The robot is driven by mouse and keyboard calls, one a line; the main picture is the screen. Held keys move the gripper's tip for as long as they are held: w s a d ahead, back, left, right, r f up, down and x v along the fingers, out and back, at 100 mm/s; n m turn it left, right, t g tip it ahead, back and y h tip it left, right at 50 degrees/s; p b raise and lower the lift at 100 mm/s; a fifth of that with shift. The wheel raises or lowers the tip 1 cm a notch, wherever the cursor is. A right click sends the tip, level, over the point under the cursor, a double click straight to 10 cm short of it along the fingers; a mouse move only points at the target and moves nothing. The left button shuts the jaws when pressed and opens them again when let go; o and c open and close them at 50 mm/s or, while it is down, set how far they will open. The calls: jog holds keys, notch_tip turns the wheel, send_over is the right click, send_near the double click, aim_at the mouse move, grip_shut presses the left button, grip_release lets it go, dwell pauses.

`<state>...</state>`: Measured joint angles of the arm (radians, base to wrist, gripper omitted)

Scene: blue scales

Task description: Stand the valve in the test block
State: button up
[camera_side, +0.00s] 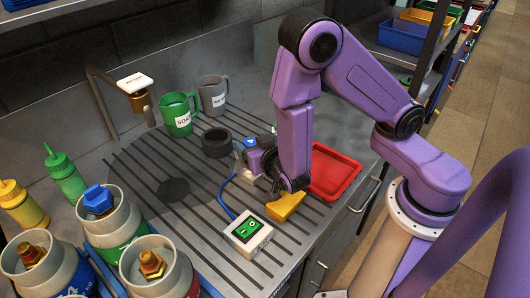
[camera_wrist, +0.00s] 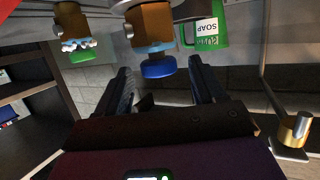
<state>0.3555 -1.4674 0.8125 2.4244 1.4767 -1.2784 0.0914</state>
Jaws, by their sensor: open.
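A valve with a brass body and a blue cap (camera_wrist: 158,66) is ahead of my gripper (camera_wrist: 165,85) in the wrist view, which is upside down. The blue cap also shows beside my gripper (camera_side: 246,163) in the side view (camera_side: 250,141). My gripper is open, with its fingers either side of the cap's line and apparently apart from it. A second brass piece (camera_wrist: 72,22) with a green part is to the left in the wrist view. A small pale block with a blue cable sits by the fingers (camera_side: 248,176); I cannot tell whether it is the test block.
A dark ring (camera_side: 217,142), green mug (camera_side: 178,118) and grey mug (camera_side: 213,97) stand behind. A switch box (camera_side: 248,232), yellow piece (camera_side: 287,206) and red tray (camera_side: 333,172) are near. Cylinders (camera_side: 105,217) fill the front left.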

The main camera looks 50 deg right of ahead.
jog(key=s+a+n+g+y, duration=0.1)
jog(key=s+a+g+y, duration=0.1)
jog(key=s+a+y, duration=0.1)
jog(key=s+a+n+g+y, duration=0.2)
jog(key=s+a+g+y, duration=0.1)
jog(key=s+a, duration=0.3)
jog(key=s+a+n+g+y, duration=0.2)
jog(key=s+a+y, duration=0.2)
jog(key=shift+s+a+r+g, duration=0.15)
jog(key=shift+a+r+g, duration=0.15)
jog(key=shift+g, duration=0.1)
jog(key=s+d+r+n+g, duration=0.55)
jog(key=s+n, duration=0.25)
jog(key=s, duration=0.2)
jog(key=d+r+n+h, duration=0.3)
jog(key=d+r+n, duration=0.1)
jog(key=d, duration=0.7)
jog(key=shift+s+d+h, duration=0.25)
jog(key=shift+h, duration=0.15)
